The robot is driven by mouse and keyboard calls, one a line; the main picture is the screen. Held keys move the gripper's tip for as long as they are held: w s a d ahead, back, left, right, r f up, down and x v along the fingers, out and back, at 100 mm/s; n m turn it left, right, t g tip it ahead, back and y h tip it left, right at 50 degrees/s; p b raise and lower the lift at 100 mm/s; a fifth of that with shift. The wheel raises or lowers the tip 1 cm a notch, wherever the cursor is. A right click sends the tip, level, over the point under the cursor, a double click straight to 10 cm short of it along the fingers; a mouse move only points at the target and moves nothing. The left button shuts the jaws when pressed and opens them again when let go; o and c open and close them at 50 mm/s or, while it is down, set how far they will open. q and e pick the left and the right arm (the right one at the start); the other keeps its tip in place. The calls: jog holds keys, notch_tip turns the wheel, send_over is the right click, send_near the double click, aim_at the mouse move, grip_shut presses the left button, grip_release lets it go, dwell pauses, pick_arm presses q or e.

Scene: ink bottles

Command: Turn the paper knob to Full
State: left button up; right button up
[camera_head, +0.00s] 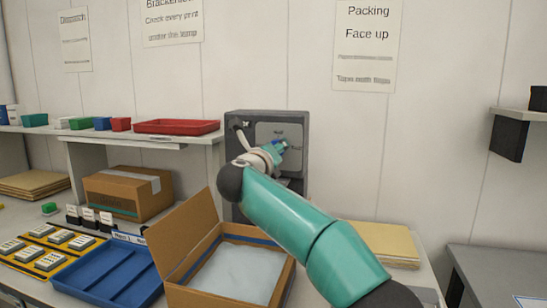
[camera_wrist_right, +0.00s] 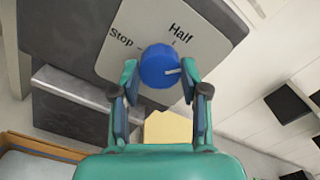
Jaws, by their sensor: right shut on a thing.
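The blue paper knob (camera_wrist_right: 160,64) sits on a light grey plate (camera_wrist_right: 118,62) with the printed words Stop and Half. Its white mark points to the right, clockwise past Half, toward my right fingertip in the right wrist view. No Full label shows there. My right gripper (camera_wrist_right: 159,80) is shut on the knob, one finger on each side. In the head view the right gripper (camera_head: 280,147) is at the plate on the dark grey machine (camera_head: 240,124), and the knob is mostly covered. My left gripper is not in view.
An open cardboard box (camera_head: 185,235) stands below my right arm, beside a blue tray (camera_head: 118,279). A brown box (camera_head: 110,195) is farther left. A shelf (camera_head: 150,140) with a red tray (camera_head: 178,127) is left of the machine. Yellowish sheets (camera_head: 385,243) lie to the right.

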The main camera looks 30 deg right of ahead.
jog(key=shift+w+a+f+m+b, duration=0.15)
jog(key=shift+m+b, duration=0.65)
jog(key=shift+m, duration=1.55)
jog(key=shift+s+d+f+m+b, duration=0.2)
jog(key=shift+m+b, duration=0.6)
jog(key=shift+m, duration=1.55)
jog(key=o, duration=1.1)
jog(key=shift+r, duration=0.1)
jog(key=shift+o, duration=0.2)
jog(key=shift+r, duration=0.1)
